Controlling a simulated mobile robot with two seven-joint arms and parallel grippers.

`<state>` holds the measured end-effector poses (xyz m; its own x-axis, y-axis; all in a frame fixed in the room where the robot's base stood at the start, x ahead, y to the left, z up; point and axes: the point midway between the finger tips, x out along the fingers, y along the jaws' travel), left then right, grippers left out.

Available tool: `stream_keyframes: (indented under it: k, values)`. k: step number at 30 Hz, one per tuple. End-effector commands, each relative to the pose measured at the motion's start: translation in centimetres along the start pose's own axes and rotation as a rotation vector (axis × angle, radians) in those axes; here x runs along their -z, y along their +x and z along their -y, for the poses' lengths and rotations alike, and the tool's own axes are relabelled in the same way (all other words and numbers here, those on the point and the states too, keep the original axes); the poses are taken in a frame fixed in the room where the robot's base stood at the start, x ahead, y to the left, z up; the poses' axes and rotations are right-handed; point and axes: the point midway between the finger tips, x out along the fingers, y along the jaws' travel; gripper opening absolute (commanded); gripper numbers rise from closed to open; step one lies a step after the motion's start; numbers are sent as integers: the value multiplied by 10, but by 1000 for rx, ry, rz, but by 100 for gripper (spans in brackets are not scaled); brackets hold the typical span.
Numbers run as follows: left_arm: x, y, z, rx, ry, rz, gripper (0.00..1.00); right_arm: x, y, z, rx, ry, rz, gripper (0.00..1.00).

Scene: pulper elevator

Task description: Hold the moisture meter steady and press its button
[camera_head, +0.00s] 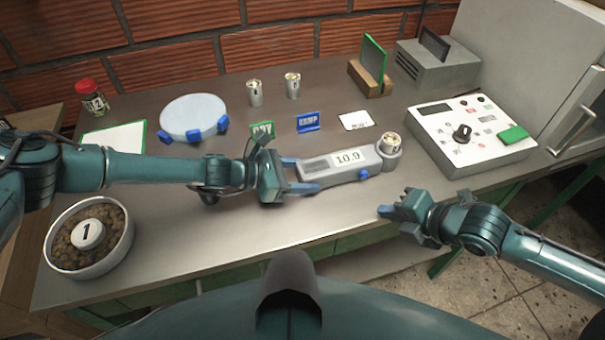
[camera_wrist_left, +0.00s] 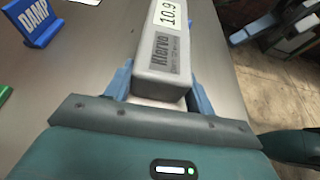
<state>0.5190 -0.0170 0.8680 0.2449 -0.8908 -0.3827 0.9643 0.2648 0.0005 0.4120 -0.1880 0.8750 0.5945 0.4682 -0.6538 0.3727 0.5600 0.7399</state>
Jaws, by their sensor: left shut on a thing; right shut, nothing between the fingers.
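The moisture meter (camera_head: 333,172) is a grey, long device lying on the table, with a display reading 10.9, a blue button (camera_head: 363,175) on its near side and a round cup of beans (camera_head: 389,144) at its right end. My left gripper (camera_head: 300,176) is shut on the meter's left end. In the left wrist view the meter (camera_wrist_left: 163,62) sits between the two blue fingers (camera_wrist_left: 158,88). My right gripper (camera_head: 384,211) is shut and empty, near the table's front edge, below and right of the button and apart from the meter.
A control box (camera_head: 471,135) with a knob stands to the right. Behind the meter are a blue DAMP sign (camera_head: 308,122), a green sign (camera_head: 262,131), a white card (camera_head: 356,120) and two small cups (camera_head: 292,86). A bowl of beans (camera_head: 122,241) stands at front left.

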Motion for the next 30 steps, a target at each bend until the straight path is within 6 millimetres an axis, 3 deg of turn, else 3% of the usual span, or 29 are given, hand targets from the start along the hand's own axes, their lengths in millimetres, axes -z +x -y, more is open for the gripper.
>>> stream_keyframes:
  k: [7, 8, 16, 25, 30]
  values:
    - [0, 0, 0, 1, 1, 1, 20, 0, 0, 0, 0, 1, 0, 0]
    - [0, 0, 0, 1, 1, 1, 56, 0, 0, 0, 0, 1, 0, 0]
    - [0, 0, 0, 0, 1, 1, 78, 0, 0, 0, 0, 1, 0, 0]
    - [0, -3, -1, -1, 1, 0, 80, 0, 0, 0, 0, 1, 0, 0]
    - [0, -26, -1, -2, 0, 0, 80, 0, 0, 0, 0, 1, 0, 0]
